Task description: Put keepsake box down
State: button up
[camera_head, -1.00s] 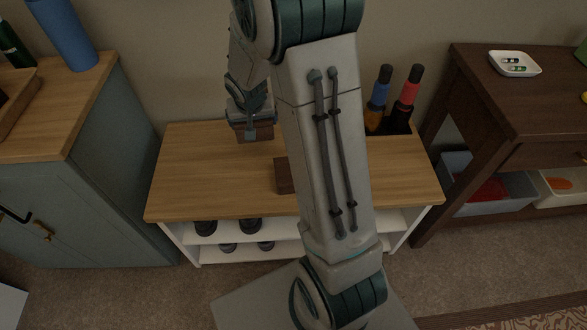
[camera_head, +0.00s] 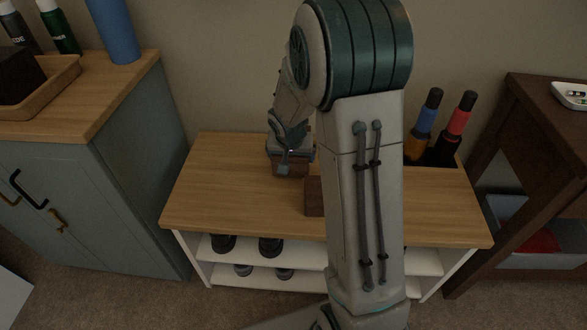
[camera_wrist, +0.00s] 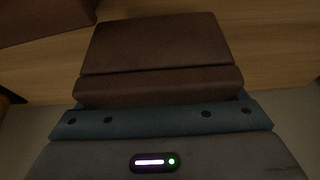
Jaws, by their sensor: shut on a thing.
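My gripper (camera_head: 289,156) is shut on the brown keepsake box (camera_head: 291,169) over the left-middle part of the wooden bench top (camera_head: 235,195). In the wrist view, the box (camera_wrist: 157,45) sits level against the blue-grey gripper (camera_wrist: 160,121), with wood behind it. I cannot tell whether the box touches the bench or hangs just above it. A second dark brown block (camera_head: 314,197) stands on the bench just to the right and nearer, partly hidden by my arm. A brown thing (camera_wrist: 40,18) also shows at the upper left of the wrist view.
Two dark bottles with blue (camera_head: 428,117) and red (camera_head: 461,121) bands stand at the bench's back right. Dark round items (camera_head: 270,246) sit on the shelf below. A grey-blue cabinet (camera_head: 90,200) is left, a dark wood table (camera_head: 540,120) right. The bench's left end is clear.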

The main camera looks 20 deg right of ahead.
jog(key=shift+f+b, duration=0.7)
jog(key=shift+f, duration=1.3)
jog(key=shift+f, duration=0.1)
jog(key=shift+f, duration=0.15)
jog(key=o, duration=1.1)
jog(key=shift+o, duration=0.2)
jog(key=shift+r, duration=0.2)
